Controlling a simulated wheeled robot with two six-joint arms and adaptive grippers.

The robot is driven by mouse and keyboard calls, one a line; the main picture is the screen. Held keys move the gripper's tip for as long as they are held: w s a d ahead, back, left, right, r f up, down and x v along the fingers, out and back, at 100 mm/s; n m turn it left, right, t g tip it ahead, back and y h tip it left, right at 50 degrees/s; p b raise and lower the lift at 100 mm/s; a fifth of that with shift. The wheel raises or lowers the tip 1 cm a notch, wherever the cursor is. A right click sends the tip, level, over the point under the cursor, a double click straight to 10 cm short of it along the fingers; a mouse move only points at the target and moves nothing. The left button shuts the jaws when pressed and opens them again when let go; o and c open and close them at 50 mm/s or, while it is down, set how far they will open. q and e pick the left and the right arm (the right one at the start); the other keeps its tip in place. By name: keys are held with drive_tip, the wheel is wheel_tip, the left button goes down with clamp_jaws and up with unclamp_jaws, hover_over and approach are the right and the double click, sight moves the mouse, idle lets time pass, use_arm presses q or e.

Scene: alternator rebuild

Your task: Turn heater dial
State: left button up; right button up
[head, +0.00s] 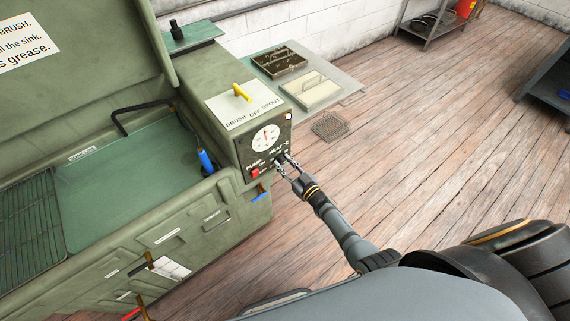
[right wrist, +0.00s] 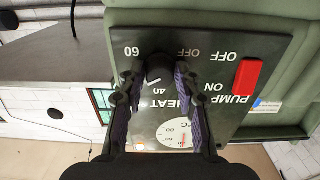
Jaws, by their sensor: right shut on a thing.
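The heater dial (right wrist: 157,66) is a black knob on the dark control panel (right wrist: 222,84), with numbers such as 40 and 60 and the word HEAT printed around it. A white mark shows on the knob near the 40. My right gripper (right wrist: 160,78) has its fingers on both sides of the knob and is shut on it. In the head view, my right gripper (head: 281,163) reaches the lower right of the panel and mostly hides the dial. My left gripper is not in view.
A red pump switch (head: 254,171) sits left of the dial, and a round white gauge (head: 265,137) above it. A yellow lever (head: 241,92) stands on the washer's top. A blue-handled brush (head: 205,160) lies at the basin's edge. A side shelf (head: 346,84) holds trays.

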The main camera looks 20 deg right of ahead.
drive_tip(key=o, duration=1.1)
drive_tip(key=shift+o, duration=0.2)
drive_tip(key=v, duration=1.2)
drive_tip(key=s+d+f+m+g+h, duration=0.2)
drive_tip(key=s+d+f+g+h, duration=0.15)
drive_tip(key=s+f, duration=0.6)
drive_tip(key=s+d+f+m+g+h, duration=0.1)
drive_tip(key=s+d+f+g+h, duration=0.3)
drive_tip(key=f, duration=1)
drive_tip(key=s+f+g, duration=0.4)
drive_tip(key=s, duration=0.7)
drive_tip(key=s+f+g, duration=0.4)
drive_tip(key=s, duration=0.7)
drive_tip(key=shift+s+a+f+m, duration=0.25)
drive_tip(key=shift+s+m, duration=0.05)
drive_tip(key=shift+s, duration=0.1)
